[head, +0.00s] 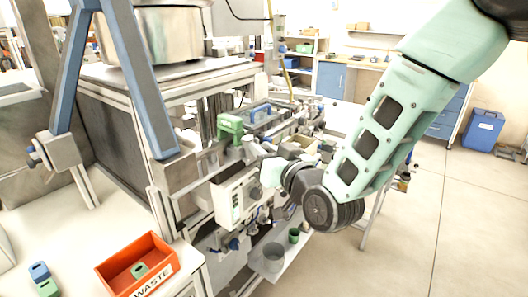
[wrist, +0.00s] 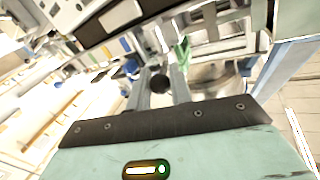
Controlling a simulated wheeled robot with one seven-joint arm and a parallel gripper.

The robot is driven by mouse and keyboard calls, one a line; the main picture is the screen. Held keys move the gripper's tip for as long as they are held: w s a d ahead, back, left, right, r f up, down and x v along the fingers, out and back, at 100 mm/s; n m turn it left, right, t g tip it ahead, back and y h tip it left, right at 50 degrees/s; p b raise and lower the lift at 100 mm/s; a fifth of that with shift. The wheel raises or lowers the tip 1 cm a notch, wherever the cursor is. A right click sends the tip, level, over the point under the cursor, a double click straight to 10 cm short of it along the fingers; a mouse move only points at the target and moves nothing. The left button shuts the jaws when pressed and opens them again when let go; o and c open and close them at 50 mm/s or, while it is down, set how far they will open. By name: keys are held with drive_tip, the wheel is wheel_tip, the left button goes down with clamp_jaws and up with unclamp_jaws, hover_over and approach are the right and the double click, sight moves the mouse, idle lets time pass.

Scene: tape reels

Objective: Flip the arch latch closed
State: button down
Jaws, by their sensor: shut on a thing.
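A green arch-shaped part (head: 230,127), which looks like the arch latch, stands on the machine in the middle of the head view. A green piece also shows in the wrist view (wrist: 183,52), beyond the fingers and a little right. My gripper (wrist: 160,88) has its two grey fingers on either side of a dark round knob (wrist: 160,84) and is shut on it. I cannot tell whether the knob belongs to the latch. In the head view my wrist is close to the machine, right of and below the green part, and the fingertips are hard to make out.
A white control box (head: 236,200) is on the machine's front, just left of my wrist. An orange waste bin (head: 112,268) stands on the bench at lower left. A shelf with a grey cup (head: 273,257) lies below my wrist.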

drive_tip(key=shift+w+d+f+n+g+y+b, duration=0.1)
drive_tip(key=shift+w+d+n+g+y+b, duration=0.1)
drive_tip(key=shift+n+y+b, duration=0.15)
drive_tip(key=shift+w+d+n+g+y+b, duration=0.1)
drive_tip(key=shift+n+g+y+b, duration=0.15)
drive_tip(key=shift+y+b, duration=0.1)
drive_tip(key=shift+w+d+n+g+y+b, duration=0.1)
drive_tip(key=shift+n+g+y+b, duration=0.25)
drive_tip(key=shift+n+g+y, duration=0.3)
drive_tip(key=c, duration=1.3)
unclamp_jaws()
